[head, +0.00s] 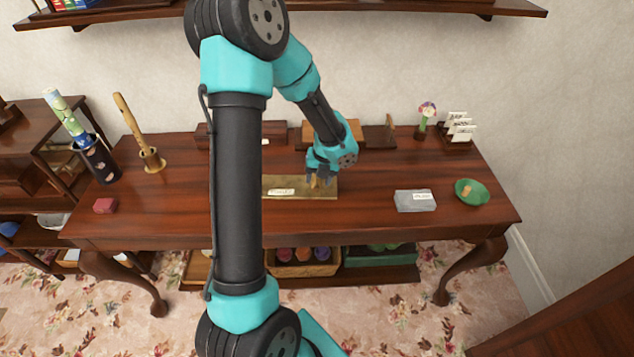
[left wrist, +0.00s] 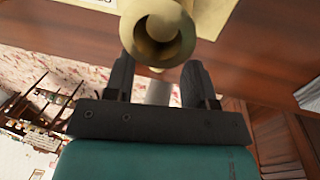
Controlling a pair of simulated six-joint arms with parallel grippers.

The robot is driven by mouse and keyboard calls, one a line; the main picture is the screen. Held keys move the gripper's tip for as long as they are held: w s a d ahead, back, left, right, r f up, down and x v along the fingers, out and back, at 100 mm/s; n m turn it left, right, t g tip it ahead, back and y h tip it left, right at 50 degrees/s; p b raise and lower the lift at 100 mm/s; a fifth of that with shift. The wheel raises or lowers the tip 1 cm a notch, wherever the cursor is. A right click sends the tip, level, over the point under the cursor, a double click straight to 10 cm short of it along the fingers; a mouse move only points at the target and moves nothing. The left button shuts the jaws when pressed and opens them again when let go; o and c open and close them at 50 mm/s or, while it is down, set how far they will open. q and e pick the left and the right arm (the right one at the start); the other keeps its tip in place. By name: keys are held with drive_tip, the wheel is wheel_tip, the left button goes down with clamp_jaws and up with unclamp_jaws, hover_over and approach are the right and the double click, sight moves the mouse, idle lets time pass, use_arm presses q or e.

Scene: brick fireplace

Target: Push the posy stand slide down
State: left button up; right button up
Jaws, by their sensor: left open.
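A brass plate (head: 275,185) with a white label lies flat on the table near its middle. My left gripper (head: 319,181) is low over the right part of this plate, pointing down. In the left wrist view a hollow brass tube or ring (left wrist: 155,38) stands in front of my open fingers (left wrist: 158,75), close to the fingertips. I cannot tell whether they touch it. The brass piece between the fingers is mostly hidden in the head view. Which part is the slide is not clear. My right gripper is not in view.
A grey labelled block (head: 415,200) and a green dish (head: 471,191) lie at the right. A small flower holder (head: 425,122) and a card rack (head: 458,130) stand at the back right. A brass holder (head: 152,160) with a wooden stick and a red block (head: 105,205) are at the left.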

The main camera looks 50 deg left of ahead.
use_arm(q)
drive_tip(key=shift+s+a+f, duration=0.1)
drive_tip(key=shift+f, duration=0.5)
drive_tip(key=shift+s+a+f, duration=0.1)
drive_tip(key=shift+f, duration=0.5)
drive_tip(key=shift+c, duration=0.4)
clamp_jaws()
